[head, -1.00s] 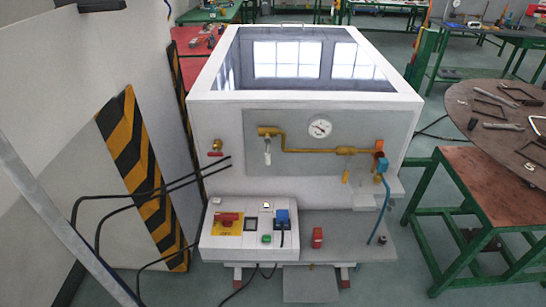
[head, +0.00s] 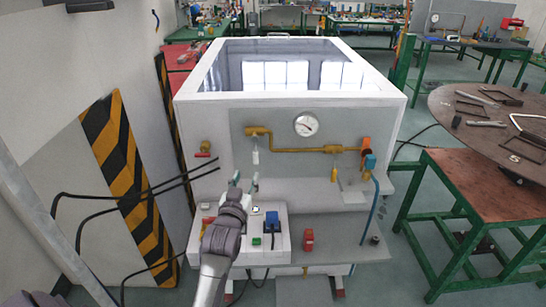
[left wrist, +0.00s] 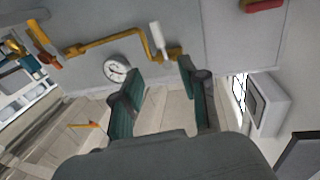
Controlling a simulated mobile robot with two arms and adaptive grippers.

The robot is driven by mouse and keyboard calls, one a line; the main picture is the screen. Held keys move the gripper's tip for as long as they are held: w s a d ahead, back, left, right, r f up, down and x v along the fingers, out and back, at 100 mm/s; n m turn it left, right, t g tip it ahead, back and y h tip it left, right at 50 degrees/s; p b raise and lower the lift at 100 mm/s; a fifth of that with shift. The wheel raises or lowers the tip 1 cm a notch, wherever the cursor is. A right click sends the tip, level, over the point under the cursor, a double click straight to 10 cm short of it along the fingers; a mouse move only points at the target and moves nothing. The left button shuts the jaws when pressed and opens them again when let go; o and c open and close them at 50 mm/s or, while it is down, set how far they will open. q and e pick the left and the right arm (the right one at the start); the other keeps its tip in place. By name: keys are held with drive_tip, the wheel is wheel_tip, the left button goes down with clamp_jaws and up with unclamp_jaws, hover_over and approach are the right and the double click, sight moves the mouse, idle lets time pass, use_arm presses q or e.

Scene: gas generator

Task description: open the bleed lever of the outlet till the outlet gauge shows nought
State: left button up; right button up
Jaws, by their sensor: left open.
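A white lever (head: 255,157) hangs down from the brass valve (head: 258,132) at the left end of the pipe. It also shows in the left wrist view (left wrist: 155,36), which looks turned over. A yellow lever (head: 337,172) hangs further right under the pipe (head: 305,150). The round white gauge (head: 306,125) sits above the pipe; its dark needle shows, but the scale is too small to read. My left gripper (head: 246,183) is open and empty, with its green fingers just below the white lever, apart from it. My right gripper is out of view. Which lever is the bleed cannot be told.
A red-handled tap (head: 204,154) is at the left of the panel. A control box (head: 200,245) stands below, beside my arm. At the right are an orange valve (head: 366,145) and a blue hose (head: 371,205). Dark cables (head: 120,200) run in from the left.

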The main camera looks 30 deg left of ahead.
sight(255, 155)
use_arm(q)
drive_tip(key=p+x, duration=0.1)
drive_tip(key=x, duration=1.2)
drive_tip(key=shift+w+a+f, duration=0.15)
clamp_jaws()
